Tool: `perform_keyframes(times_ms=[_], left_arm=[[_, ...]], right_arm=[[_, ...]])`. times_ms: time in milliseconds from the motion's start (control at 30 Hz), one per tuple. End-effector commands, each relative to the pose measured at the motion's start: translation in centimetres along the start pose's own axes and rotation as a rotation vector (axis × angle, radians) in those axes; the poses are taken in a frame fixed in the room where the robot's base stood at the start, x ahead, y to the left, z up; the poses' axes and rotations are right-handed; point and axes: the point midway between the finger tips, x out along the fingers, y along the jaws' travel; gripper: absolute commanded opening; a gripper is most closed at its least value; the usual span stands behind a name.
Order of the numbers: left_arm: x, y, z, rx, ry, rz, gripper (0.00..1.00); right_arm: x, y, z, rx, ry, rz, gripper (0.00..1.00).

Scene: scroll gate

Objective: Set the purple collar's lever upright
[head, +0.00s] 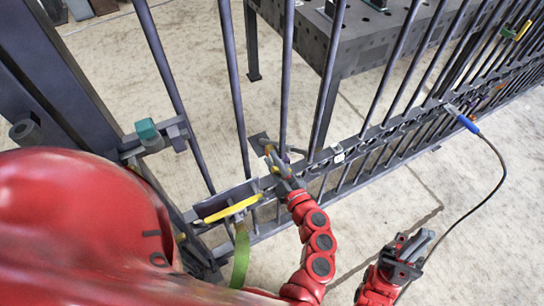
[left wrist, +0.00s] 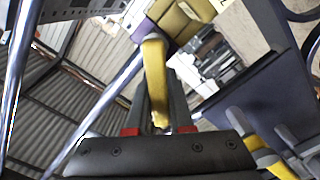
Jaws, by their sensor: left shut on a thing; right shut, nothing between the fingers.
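The purple collar shows in the left wrist view (left wrist: 168,44), with a yellow block (left wrist: 188,16) beside it. Its yellow lever (left wrist: 155,75) runs from the collar down between my left gripper's fingers (left wrist: 158,125). In the head view my left gripper (head: 279,168) is at the gate's lower rail, shut on the lever. Only a small bit of purple collar (head: 286,157) shows there; the gripper hides most of it, and the lever's tilt cannot be told. My right gripper (head: 412,247) is shut and empty, low at the right, apart from the gate.
The barred gate (head: 362,150) crosses the view. A yellow bar (head: 231,209) and a green strap (head: 240,258) are left of my left gripper. A teal block (head: 147,130) is on the post side. A blue-handled tool (head: 467,123) with a black cable touches the rail at right.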

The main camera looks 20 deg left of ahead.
Motion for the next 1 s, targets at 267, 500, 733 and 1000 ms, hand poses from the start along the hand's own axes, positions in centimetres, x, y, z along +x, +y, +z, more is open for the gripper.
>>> perform_keyframes(times_ms=[267, 500, 733, 1000], left_arm=[[-0.03, 0.29, 0.06, 0.047, -0.002, 0.002, 0.0], [-0.02, 0.24, 0.09, 0.048, -0.002, 0.002, 0.0], [-0.02, 0.23, 0.07, 0.048, -0.001, 0.001, 0.43], [0.01, 0.3, 0.05, 0.046, 0.0, 0.003, 0.5]], right_arm=[[0.87, 0.04, -0.15, 0.0, 0.0, 0.0, 0.0], [0.84, 0.04, -0.14, 0.0, 0.0, 0.0, 0.0], [0.84, 0.04, -0.15, 0.0, 0.0, 0.0, 0.0], [0.8, 0.04, -0.13, 0.0, 0.0, 0.0, 0.0]])
